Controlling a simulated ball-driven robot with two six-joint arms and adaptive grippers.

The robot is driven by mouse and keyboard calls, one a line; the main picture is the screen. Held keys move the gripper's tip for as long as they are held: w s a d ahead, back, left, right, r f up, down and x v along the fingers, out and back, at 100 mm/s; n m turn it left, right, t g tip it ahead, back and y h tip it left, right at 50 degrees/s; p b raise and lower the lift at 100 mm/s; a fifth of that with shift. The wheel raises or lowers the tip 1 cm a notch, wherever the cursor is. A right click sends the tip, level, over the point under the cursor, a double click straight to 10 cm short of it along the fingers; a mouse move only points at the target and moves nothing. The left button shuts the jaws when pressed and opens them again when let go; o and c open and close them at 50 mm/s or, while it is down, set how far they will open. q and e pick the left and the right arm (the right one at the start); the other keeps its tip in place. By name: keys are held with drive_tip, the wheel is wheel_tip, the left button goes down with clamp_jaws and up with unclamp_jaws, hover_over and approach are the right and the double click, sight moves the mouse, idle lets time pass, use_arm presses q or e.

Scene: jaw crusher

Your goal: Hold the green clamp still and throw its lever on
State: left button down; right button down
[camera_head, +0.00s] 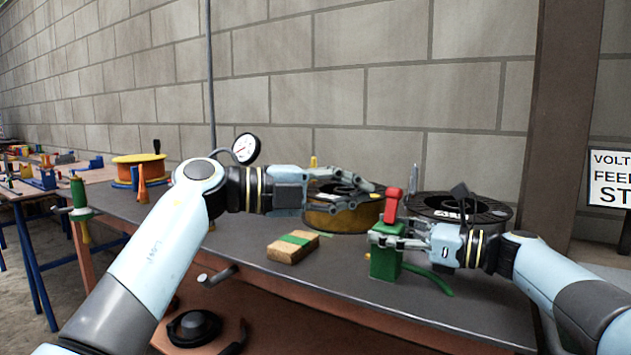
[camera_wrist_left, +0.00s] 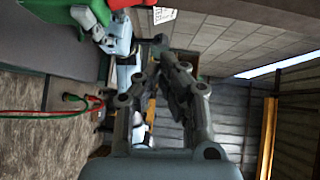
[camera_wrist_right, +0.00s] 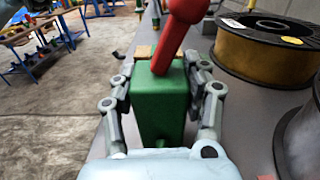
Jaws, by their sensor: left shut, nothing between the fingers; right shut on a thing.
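The green clamp (camera_head: 386,264) stands on the dark bench at right of centre, with its red lever (camera_head: 392,204) sticking up, slightly tilted. My right gripper (camera_head: 384,240) is shut on the clamp's green body. In the right wrist view the fingers grip both sides of the body (camera_wrist_right: 160,110), and the red lever (camera_wrist_right: 178,40) leans up from its top. My left gripper (camera_head: 376,188) is shut and empty, just left of the lever's upper part. Whether it touches the lever cannot be told. In the left wrist view the green body (camera_wrist_left: 25,35) shows only at the upper left.
A wooden block with a green band (camera_head: 294,247) lies left of the clamp. A brass-coloured spool (camera_head: 340,217) stands behind my left gripper, and a black reel (camera_head: 460,207) stands behind my right one. A gauge (camera_head: 246,148) rises behind my left arm. The bench's front edge is near.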

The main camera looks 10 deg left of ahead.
use_arm(q)
drive_tip(key=r+v, duration=0.1)
drive_tip(key=v, duration=0.5)
drive_tip(key=shift+a+r, duration=0.3)
use_arm(e)
drive_tip(key=c, duration=0.5)
unclamp_jaws()
drive_tip(key=shift+c, duration=0.2)
